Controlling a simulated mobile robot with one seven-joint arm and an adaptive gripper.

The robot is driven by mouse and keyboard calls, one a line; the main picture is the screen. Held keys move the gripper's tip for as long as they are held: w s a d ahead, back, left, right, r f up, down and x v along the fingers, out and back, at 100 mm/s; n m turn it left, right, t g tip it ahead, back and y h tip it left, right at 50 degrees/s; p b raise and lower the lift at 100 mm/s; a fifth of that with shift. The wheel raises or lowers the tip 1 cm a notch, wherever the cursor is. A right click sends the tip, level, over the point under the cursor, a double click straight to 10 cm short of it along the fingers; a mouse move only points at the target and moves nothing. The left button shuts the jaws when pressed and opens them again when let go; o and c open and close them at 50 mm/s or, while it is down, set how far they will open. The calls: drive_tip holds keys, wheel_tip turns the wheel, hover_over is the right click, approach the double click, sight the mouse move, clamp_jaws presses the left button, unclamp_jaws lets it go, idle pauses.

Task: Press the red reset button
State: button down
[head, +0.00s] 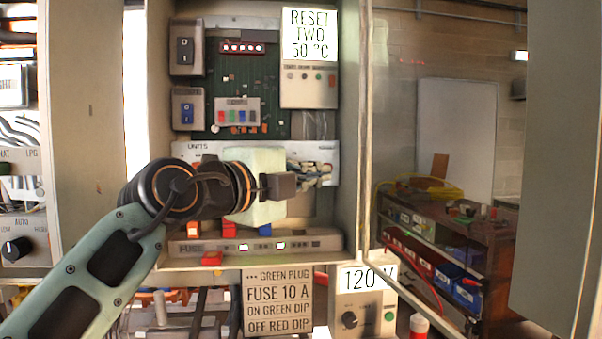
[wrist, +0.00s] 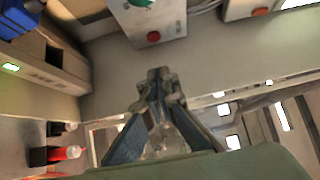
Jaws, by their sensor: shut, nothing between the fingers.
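A round red button (wrist: 153,36) shows on a pale grey box (wrist: 163,22) at the top of the wrist view, with a green button above it. No lettering shows there, so I cannot confirm that it is the reset button. My gripper (wrist: 158,75) is shut and empty, its tips below the red button in that picture and apart from it. In the head view my gripper (head: 280,186) is in front of the open cabinet's middle, hiding part of the white units panel. A "RESET TWO 50 °C" label (head: 310,34) is at the cabinet's top right.
The cabinet has side walls and an open door (head: 560,150) at right. Rocker switches (head: 185,50) are at upper left, a fuse strip (head: 300,240) at the bottom. Below are a fuse sign (head: 277,302) and a 120 V box (head: 362,315). A cluttered bench (head: 440,230) stands behind right.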

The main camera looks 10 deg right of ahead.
sight(333, 168)
drive_tip(key=shift+w+d+p, duration=0.15)
drive_tip(key=shift+w+d, duration=0.2)
drive_tip(key=shift+w, duration=0.65)
drive_tip(key=shift+w+d+p, duration=0.2)
drive_tip(key=shift+w+d, duration=0.15)
drive_tip(key=shift+w, duration=0.7)
drive_tip(key=shift+w+d+p, duration=0.15)
drive_tip(key=shift+w+d, duration=0.2)
drive_tip(key=shift+w, duration=0.65)
drive_tip(key=shift+w+a+r+b, duration=0.15)
drive_tip(key=shift+w+b, duration=0.35)
drive_tip(key=shift+w, duration=0.1)
drive_tip(key=shift+s, duration=0.1)
